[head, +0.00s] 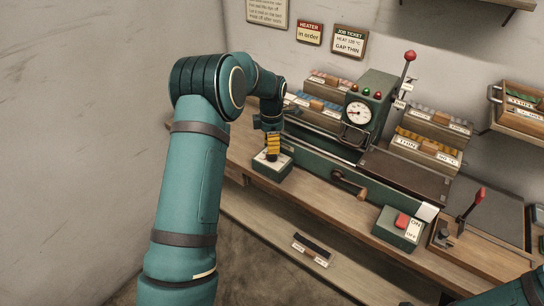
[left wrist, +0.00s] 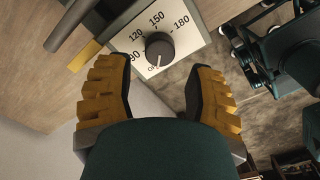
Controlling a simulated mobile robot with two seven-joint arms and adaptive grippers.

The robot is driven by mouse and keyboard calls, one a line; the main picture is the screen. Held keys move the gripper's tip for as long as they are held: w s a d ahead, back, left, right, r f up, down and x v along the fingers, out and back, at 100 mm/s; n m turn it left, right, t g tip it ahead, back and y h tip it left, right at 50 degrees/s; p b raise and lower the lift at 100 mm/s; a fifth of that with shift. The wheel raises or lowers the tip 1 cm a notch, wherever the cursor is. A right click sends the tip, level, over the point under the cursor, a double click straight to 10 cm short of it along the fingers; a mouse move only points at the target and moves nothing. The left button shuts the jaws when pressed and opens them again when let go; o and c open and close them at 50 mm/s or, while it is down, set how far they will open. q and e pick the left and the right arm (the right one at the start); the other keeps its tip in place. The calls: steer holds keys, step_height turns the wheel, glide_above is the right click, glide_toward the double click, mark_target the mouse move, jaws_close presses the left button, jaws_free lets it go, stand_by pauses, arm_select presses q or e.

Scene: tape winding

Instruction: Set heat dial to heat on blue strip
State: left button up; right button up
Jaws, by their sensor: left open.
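The heat dial (left wrist: 160,50) is a dark round knob on a pale plate marked OFF, 90, 120, 150 and 180. Its light pointer mark seems to face OFF. In the head view, the dial's green box (head: 272,171) stands at the bench's left end. My left gripper (head: 273,146) is right above it, pointing down. In the left wrist view its yellow fingers (left wrist: 157,72) are open, one on each side below the knob, with nothing between them. I cannot make out a blue strip on the dial plate. My right gripper is out of view.
A job ticket (head: 350,42) on the wall reads heat 120 °C, gap thin. A box with a red switch (head: 402,221) and a red-knobbed lever (head: 472,203) are to the right.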

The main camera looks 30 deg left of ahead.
mark_target(272, 156)
arm_select(q)
steer(key=shift+f+b, duration=0.35)
steer(key=shift+f, duration=2.25)
steer(key=shift+c, duration=0.4)
jaws_close()
